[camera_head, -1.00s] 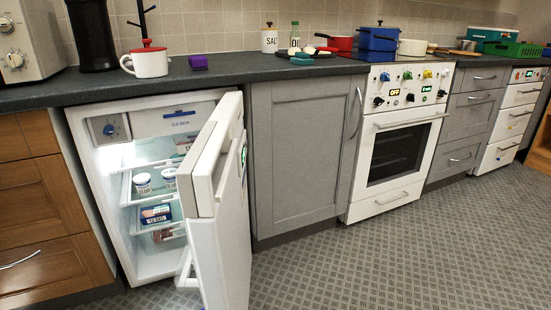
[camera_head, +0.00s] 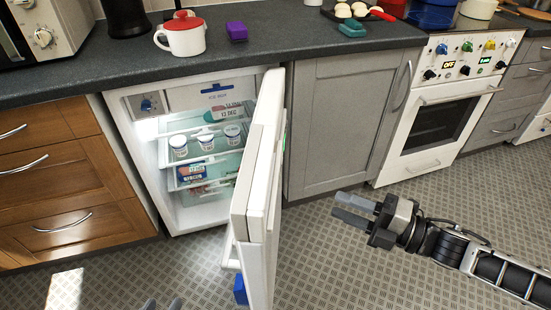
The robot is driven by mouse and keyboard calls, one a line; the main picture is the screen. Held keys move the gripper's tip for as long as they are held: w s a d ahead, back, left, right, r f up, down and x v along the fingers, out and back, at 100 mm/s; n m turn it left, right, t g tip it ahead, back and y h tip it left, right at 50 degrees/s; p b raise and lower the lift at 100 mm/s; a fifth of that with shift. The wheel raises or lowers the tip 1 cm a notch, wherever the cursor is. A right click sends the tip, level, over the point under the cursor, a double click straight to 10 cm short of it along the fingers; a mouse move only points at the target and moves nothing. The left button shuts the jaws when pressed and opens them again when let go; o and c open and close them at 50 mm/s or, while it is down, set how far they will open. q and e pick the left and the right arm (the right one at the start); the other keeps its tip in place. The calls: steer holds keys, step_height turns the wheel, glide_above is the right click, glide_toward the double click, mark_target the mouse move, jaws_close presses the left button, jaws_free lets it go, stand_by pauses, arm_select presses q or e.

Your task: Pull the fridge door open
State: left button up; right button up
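The white fridge (camera_head: 172,212) stands under the counter at left, its lit inside showing. Its door (camera_head: 262,190) is hinged at the right and swung well out, seen almost edge-on. The door's outer face and handle are hardly visible. My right gripper (camera_head: 343,208) is at the right of the door, in front of the grey cupboard. Its two fingers point left with a gap between them, empty and apart from the door. Two grey tips of my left gripper (camera_head: 163,303) show apart at the bottom edge, left of the door; the rest is out of frame.
Several tubs (camera_head: 205,142) and packs sit on the fridge shelves. A blue item (camera_head: 240,290) is low on the door's inner side. Wooden drawers (camera_head: 60,180) stand left, a grey cupboard (camera_head: 345,120) and oven (camera_head: 440,120) right. Patterned floor (camera_head: 335,265) is clear.

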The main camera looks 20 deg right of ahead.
mark_target(275, 178)
steer(key=x, duration=1.5)
steer(key=shift+w+a, duration=0.3)
jaws_close()
